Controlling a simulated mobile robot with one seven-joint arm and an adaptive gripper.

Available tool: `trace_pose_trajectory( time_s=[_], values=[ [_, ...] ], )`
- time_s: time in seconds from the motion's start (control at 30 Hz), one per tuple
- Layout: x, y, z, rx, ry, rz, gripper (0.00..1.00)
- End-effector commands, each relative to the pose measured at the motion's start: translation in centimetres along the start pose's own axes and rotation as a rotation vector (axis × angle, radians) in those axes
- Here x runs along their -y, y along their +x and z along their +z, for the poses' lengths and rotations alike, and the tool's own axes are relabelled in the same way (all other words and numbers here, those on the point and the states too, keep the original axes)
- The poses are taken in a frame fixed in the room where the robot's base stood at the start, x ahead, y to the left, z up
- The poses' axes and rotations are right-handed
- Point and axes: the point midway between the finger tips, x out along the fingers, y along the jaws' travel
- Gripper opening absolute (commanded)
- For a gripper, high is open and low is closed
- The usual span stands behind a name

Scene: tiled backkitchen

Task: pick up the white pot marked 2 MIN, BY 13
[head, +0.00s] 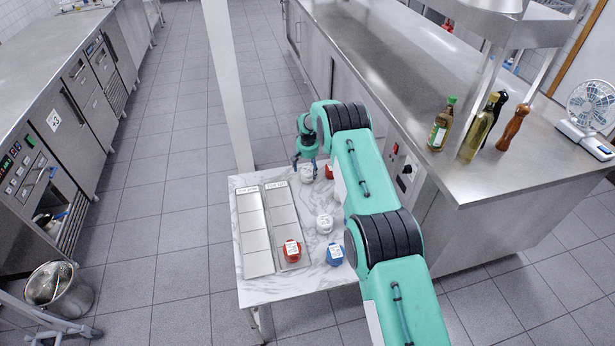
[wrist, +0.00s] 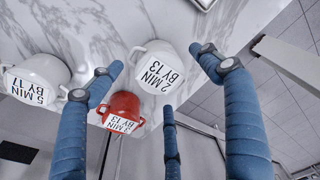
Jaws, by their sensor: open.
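The white pot marked 2 MIN, BY 13 (wrist: 157,84) stands in the middle of the wrist view, with its label toward the camera. In the head view a white pot (head: 306,174) at the table's far edge sits right under my gripper (head: 305,162). In the wrist view my gripper (wrist: 157,62) has its blue fingers spread, two on either side of the pot and one below it in the picture. It is open and holds nothing. Whether any finger touches the pot is unclear.
A red pot (wrist: 123,106) marked BY 13 is close beside the white pot. Another white pot (wrist: 38,75) reads 5 MIN, BY 17. On the marble table (head: 310,285) are two trays (head: 250,230), a red pot (head: 292,251) and a blue pot (head: 334,256).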

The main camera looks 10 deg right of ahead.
Motion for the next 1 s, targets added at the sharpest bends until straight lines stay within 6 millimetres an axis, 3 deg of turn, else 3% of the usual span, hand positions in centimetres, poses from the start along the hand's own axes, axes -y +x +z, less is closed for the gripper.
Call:
trace_pose_trajectory(
  time_s=[0.5,1.0],
  values=[
    [0.0,4.8,0.2,0.000,0.000,0.000,0.78],
    [0.0,4.9,0.3,0.001,0.000,0.000,0.78]
  ],
)
